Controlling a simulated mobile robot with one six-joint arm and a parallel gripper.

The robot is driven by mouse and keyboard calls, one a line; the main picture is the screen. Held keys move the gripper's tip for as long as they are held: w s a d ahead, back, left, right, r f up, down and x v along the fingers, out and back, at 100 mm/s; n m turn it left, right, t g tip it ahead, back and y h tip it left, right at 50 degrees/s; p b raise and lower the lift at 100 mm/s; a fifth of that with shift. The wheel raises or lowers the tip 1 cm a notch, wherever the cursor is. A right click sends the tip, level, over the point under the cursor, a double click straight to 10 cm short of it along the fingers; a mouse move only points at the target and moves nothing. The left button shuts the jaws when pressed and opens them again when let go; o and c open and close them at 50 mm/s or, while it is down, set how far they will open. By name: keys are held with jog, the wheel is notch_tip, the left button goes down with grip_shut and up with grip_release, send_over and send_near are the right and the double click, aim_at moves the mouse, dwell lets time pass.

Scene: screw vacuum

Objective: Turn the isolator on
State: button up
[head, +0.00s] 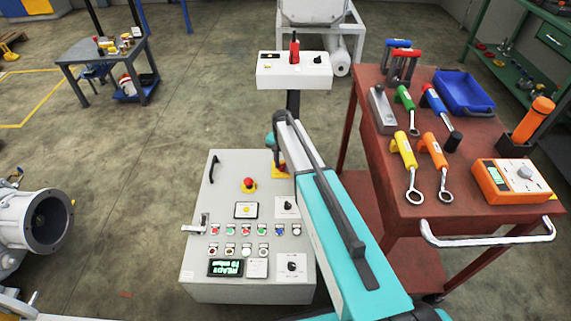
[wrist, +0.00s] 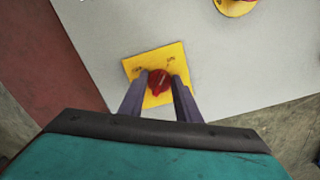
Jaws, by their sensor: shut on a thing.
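The isolator is a red rotary knob (wrist: 159,80) on a yellow square plate (wrist: 137,66) in the wrist view. Small dark marks lie on the plate above the knob, too small to read surely. My gripper (wrist: 161,84) has one finger on each side of the knob and is shut on it. In the head view the yellow plate (head: 282,169) shows only in part at the top right of the grey control cabinet (head: 225,180). My arm hides the rest of it. Which way the knob is turned is not clear.
A red emergency button (head: 249,184) stands left of the isolator. Coloured buttons and a lit display (head: 225,268) sit lower on the cabinet. A red tool cart (head: 440,200) with wrenches and a blue tray (head: 463,91) stands close on the right.

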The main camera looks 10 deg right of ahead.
aim_at(283, 165)
jog(key=shift+w+d+r+m, duration=0.1)
jog(key=shift+w+d+m, duration=0.2)
jog(key=shift+m, duration=0.2)
jog(key=o, duration=1.1)
jog(key=shift+c, duration=0.2)
jog(key=shift+s+a, duration=0.1)
jog(key=shift+s, duration=0.05)
notch_tip(283, 165, up, 14)
dwell(0.4)
